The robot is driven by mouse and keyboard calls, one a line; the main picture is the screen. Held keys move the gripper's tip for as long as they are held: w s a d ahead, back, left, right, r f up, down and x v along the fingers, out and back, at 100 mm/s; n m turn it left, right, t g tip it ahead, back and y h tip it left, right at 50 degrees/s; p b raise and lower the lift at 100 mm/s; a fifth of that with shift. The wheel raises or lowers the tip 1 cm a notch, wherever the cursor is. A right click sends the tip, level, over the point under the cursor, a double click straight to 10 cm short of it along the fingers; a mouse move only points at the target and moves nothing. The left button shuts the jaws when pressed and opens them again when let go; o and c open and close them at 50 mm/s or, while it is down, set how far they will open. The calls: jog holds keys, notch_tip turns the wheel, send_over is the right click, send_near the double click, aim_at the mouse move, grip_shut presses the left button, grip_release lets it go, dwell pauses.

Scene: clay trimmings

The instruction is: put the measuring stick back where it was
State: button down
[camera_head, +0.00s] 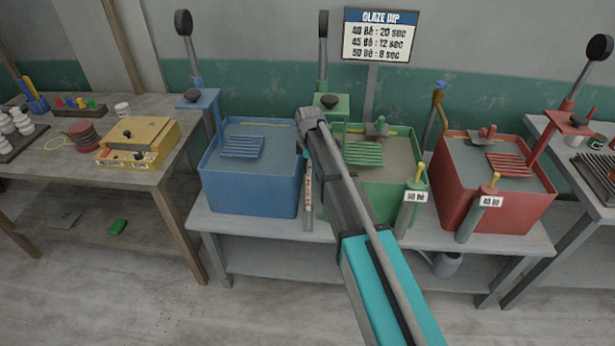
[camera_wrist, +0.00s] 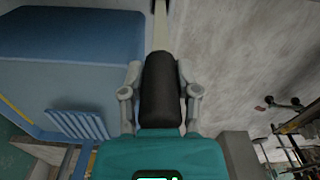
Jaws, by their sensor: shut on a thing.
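My gripper (camera_wrist: 160,92) is shut on a dark, rounded handle (camera_wrist: 161,90) in the wrist view. A pale, narrow strip (camera_wrist: 160,28) runs on from the handle's far end; it appears to be the measuring stick. In the head view a pale stick with reddish marks (camera_head: 308,182) hangs upright in the gap between the blue tub (camera_head: 250,190) and the green tub (camera_head: 385,195). A grey upright piece (camera_head: 308,218) shows at its lower end; whether the stick is inside or in front of it cannot be told. My arm hides the handle and most of my gripper in the head view.
A red tub (camera_head: 500,205) stands at the right on the same grey bench (camera_head: 265,228). Grey tubes with yellow tops and labels stand before the green tub (camera_head: 409,212) and red tub (camera_head: 475,220). A wooden table (camera_head: 60,168) with a yellow box (camera_head: 138,142) is at left.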

jog(key=shift+f+b, duration=2.25)
jog(key=shift+f, duration=0.15)
jog(key=shift+c, duration=1.8)
grip_release()
notch_tip(320, 180, up, 12)
jog(key=p, duration=1.2)
jog(key=s+d+m, duration=1.9)
jog(key=s+d, duration=0.3)
jog(key=s, duration=0.4)
jog(key=shift+d, duration=0.2)
